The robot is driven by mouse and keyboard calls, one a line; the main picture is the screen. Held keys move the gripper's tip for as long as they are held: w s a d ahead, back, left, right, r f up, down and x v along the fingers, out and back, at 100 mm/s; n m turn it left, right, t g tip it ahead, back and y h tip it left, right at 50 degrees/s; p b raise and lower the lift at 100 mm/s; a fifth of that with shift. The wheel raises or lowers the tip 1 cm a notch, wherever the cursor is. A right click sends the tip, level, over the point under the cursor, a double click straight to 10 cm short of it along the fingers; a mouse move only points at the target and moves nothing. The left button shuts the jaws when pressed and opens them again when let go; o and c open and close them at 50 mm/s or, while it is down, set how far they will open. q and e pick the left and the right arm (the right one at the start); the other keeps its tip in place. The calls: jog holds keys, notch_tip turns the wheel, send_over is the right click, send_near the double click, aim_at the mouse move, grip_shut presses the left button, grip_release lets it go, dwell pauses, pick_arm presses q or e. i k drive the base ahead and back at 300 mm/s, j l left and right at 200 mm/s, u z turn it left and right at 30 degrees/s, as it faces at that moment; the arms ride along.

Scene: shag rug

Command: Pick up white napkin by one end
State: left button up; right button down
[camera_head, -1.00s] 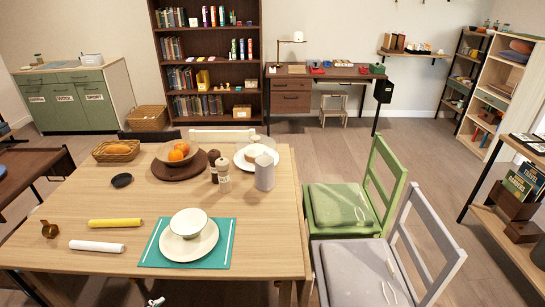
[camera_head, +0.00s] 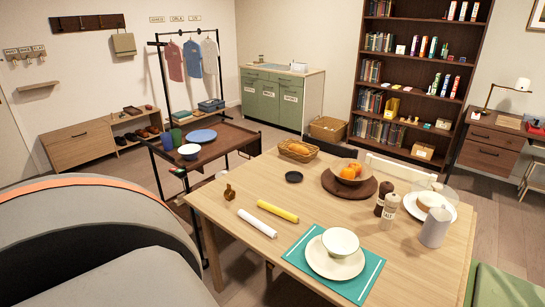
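A white rolled napkin (camera_head: 257,223) lies on the near left part of the wooden dining table (camera_head: 222,202). A yellow rolled napkin (camera_head: 278,211) lies beside it, a little farther back and roughly parallel. A small brown ring-like object (camera_head: 229,192) stands to their left. Both ends of the white napkin are uncovered and nothing touches it. Neither of my grippers shows in the head view.
A teal placemat (camera_head: 296,254) with a plate (camera_head: 322,262) and bowl (camera_head: 340,241) lies right of the napkins. Mills (camera_head: 389,211), a pitcher (camera_head: 435,228) and a fruit bowl (camera_head: 352,172) stand farther right. A dark cart (camera_head: 232,139) is behind; a grey rounded shape (camera_head: 90,230) fills the lower left.

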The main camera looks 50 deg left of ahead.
aim_at(267, 230)
jog(key=u, duration=1.75)
